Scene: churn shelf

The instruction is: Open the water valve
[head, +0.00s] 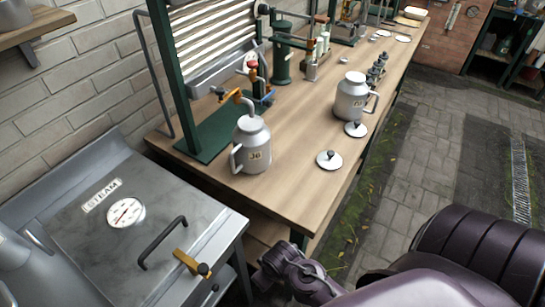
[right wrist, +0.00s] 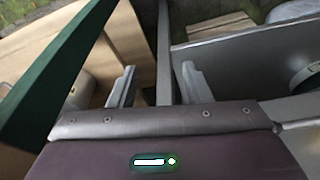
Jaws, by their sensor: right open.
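A brass-coloured tap (head: 234,97) with a dark knob stands at the back edge of the wooden bench in the head view. I cannot tell which is the water valve. My right gripper (right wrist: 159,68) is open in the right wrist view, its two grey fingers apart. A grey upright bar (right wrist: 164,55) shows between them; I cannot tell its distance. My left gripper is not in view.
A grey steam chest (head: 165,225) with a gauge, dark handle and brass latch stands front left. A green post (head: 180,75) rises by the tap. Another can (head: 351,98) and loose lids (head: 329,160) are on the bench (head: 290,195). Paved floor lies right.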

